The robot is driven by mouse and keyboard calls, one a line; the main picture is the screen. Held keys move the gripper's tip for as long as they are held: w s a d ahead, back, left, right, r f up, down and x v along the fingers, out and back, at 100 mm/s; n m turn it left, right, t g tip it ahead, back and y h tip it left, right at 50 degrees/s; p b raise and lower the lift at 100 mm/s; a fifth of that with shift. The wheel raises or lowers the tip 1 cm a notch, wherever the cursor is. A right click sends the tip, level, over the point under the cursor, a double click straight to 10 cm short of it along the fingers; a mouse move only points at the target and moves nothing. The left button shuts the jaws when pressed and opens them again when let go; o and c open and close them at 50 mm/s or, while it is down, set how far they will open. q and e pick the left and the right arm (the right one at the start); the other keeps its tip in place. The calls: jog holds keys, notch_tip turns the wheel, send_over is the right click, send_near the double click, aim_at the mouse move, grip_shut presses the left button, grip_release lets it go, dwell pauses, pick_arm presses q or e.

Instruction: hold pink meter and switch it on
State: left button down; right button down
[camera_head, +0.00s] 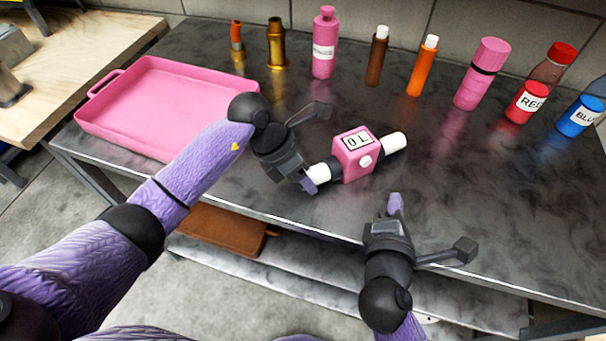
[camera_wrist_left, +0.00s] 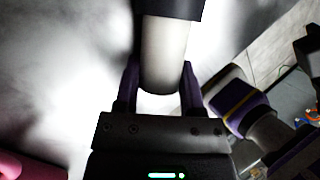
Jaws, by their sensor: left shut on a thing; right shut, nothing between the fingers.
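The pink meter (camera_head: 355,154) is a pink box with a display reading "0 L", a round white button (camera_head: 366,161) on its front and white pipe ends on both sides. My left gripper (camera_head: 309,184) is shut on the meter's left white pipe end, which also shows between the fingers in the left wrist view (camera_wrist_left: 165,55). Whether the meter touches the table is hard to tell. My right gripper (camera_head: 395,204) is shut and empty, below and right of the meter, apart from it, near the table's front edge.
A pink tray (camera_head: 165,78) lies on the left of the dark table (camera_head: 300,226). Along the back stand a pink bottle (camera_head: 324,45), a brown tube (camera_head: 376,60), an orange tube (camera_head: 421,70), a pink cylinder (camera_head: 480,75) and red and blue bottles. The table right of the meter is clear.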

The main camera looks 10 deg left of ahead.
pick_arm(q)
jog(key=shift+c, duration=0.5)
grip_release()
